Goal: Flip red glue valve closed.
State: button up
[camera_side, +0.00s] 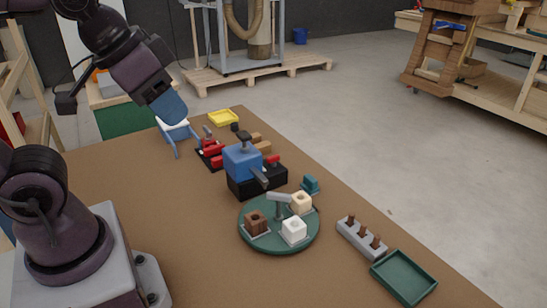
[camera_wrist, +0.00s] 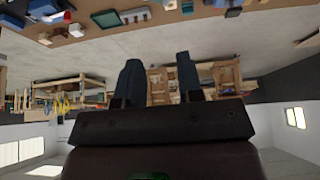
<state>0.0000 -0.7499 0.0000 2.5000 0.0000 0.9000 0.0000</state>
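A blue block-shaped device (camera_side: 243,160) stands on a black base (camera_side: 262,183) near the middle of the table, with a dark handle on top and a grey spout in front. A small red part (camera_side: 272,160) shows at its right side; it may be the glue valve, but its position is too small to read. My gripper (camera_side: 172,108) is raised over the far left of the table, apart from the device. In the wrist view, its two dark blue fingers (camera_wrist: 159,80) are spread with nothing between them.
A green turntable (camera_side: 272,245) carries brown, white and cream blocks. A grey peg rack (camera_side: 361,238) and green tray (camera_side: 404,277) stand front right. The table's left part is clear.

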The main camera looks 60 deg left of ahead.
jog(key=shift+w, duration=0.15)
jog(key=c, duration=0.4)
jog(key=shift+w+a, duration=0.1)
jog(key=shift+w, duration=0.2)
grip_shut()
jog(key=w+a+f+g+y, duration=0.1)
jog(key=w+f+g+y, duration=0.1)
jog(key=w, duration=0.6)
jog(key=w+a+f+g+y, duration=0.2)
jog(key=w+f, duration=0.1)
jog(key=w, duration=0.4)
jog(key=w+f+y, duration=0.1)
jog(key=w+f, duration=0.3)
jog(key=f, duration=0.1)
jog(key=w+f+g+y, duration=0.1)
jog(key=w+f+y, duration=0.1)
jog(key=w+f, duration=0.2)
jog(key=w+f+y, duration=0.2)
jog(key=w+f, duration=0.2)
jog(key=f, duration=0.4)
jog(key=shift+g, duration=0.3)
